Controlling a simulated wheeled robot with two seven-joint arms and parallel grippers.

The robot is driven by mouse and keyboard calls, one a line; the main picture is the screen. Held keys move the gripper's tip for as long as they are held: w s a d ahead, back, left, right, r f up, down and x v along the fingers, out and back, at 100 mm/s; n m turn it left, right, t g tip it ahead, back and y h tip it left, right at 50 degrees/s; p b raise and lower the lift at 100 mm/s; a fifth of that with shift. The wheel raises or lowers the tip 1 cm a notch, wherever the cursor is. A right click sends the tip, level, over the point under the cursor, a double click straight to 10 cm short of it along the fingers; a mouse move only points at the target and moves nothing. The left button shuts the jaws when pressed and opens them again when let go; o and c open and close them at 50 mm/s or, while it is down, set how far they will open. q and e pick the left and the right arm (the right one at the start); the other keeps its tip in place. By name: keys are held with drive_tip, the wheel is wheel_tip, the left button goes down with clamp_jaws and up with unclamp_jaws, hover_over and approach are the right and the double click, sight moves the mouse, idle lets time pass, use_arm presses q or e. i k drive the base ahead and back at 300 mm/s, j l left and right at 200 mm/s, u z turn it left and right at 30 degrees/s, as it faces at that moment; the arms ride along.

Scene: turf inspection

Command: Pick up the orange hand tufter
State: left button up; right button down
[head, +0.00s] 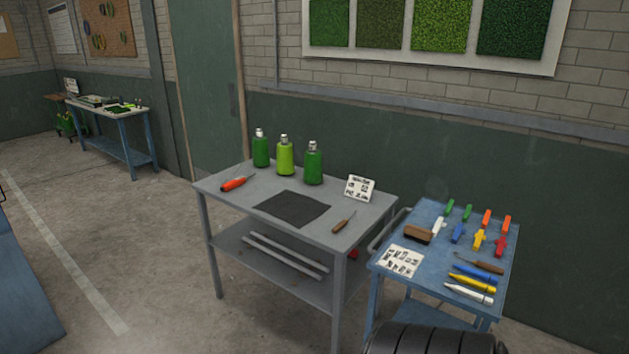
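An orange-handled tool (235,183), which looks like the orange hand tufter, lies on the left part of the grey table (365,212). Its handle is orange, and a thin dark shaft points up and to the right. It lies flat in front of the green bottles, apart from them. Neither of my grippers shows in the head view, so I cannot see how they stand relative to the tool.
Several green bottles (285,157), a dark mat (291,208), a white card (360,188) and a wooden-handled tool (344,222) are on the grey table. A blue cart (430,222) with several small tools stands close to its right. Open floor lies to the left.

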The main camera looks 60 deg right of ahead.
sight(238, 181)
drive_tip(key=z, duration=1.9)
drive_tip(key=i+j+z, duration=1)
drive_tip(key=k+j, duration=0.05)
